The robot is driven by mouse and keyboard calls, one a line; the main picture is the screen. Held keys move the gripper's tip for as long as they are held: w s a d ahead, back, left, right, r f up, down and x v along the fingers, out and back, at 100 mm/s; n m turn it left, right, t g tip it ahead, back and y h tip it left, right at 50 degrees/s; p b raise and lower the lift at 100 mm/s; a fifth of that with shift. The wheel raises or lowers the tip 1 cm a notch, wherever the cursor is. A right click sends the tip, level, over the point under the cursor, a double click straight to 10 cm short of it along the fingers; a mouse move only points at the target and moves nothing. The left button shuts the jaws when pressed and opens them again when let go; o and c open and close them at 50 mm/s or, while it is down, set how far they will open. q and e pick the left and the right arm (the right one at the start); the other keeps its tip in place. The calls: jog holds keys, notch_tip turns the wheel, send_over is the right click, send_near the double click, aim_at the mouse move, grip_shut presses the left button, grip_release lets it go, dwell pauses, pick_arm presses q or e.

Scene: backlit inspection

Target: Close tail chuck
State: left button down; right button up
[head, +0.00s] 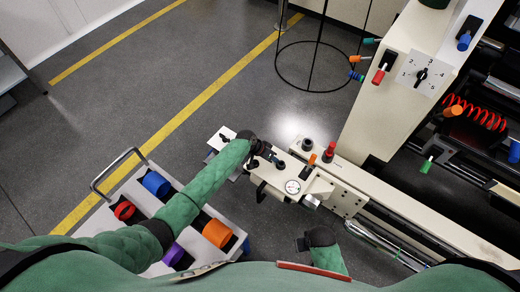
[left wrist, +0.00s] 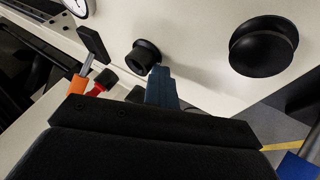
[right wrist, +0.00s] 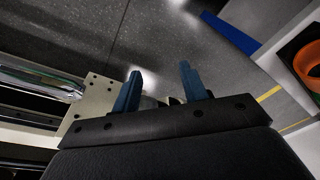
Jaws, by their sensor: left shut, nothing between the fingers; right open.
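The cream tail unit (head: 322,187) is at the middle of the head view, with a dial gauge (head: 292,187) and a small metal end (head: 311,201). I cannot clearly make out chuck jaws. My left gripper (head: 279,162) is over the unit's left part. In the left wrist view its fingers (left wrist: 159,72) are shut and empty. Their tips lie close to a small black knob (left wrist: 145,56); contact is unclear. A larger black knob (left wrist: 263,45) is to the right. My right gripper (right wrist: 160,80) is open and empty above the floor, near the cream bed end.
An orange-handled lever (head: 311,159) and red knob (head: 328,152) stand by the tail unit. A cart (head: 140,187) with coloured rolls is at the left. A cream column with a numbered dial (head: 421,74) is at the right. The grey floor behind is mostly clear.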

aim_at(310, 181)
pick_arm(q)
jog(key=s+d, duration=0.3)
jog(key=d, duration=0.2)
jog(key=s+d+p, duration=0.1)
jog(key=s+d, duration=0.2)
jog(key=d, duration=0.2)
jog(key=s+d, duration=0.4)
jog(key=d, duration=0.1)
jog(key=shift+d, duration=0.15)
jog(key=shift+s+d, duration=0.35)
pick_arm(e)
notch_tip(310, 181, down, 6)
jog(key=s, duration=0.1)
jog(key=shift+s+d+f, duration=0.15)
jog(key=shift+s+d, duration=0.05)
jog(key=shift+d, duration=0.15)
pick_arm(q)
jog(key=shift+d, duration=0.1)
jog(key=shift+s, duration=0.1)
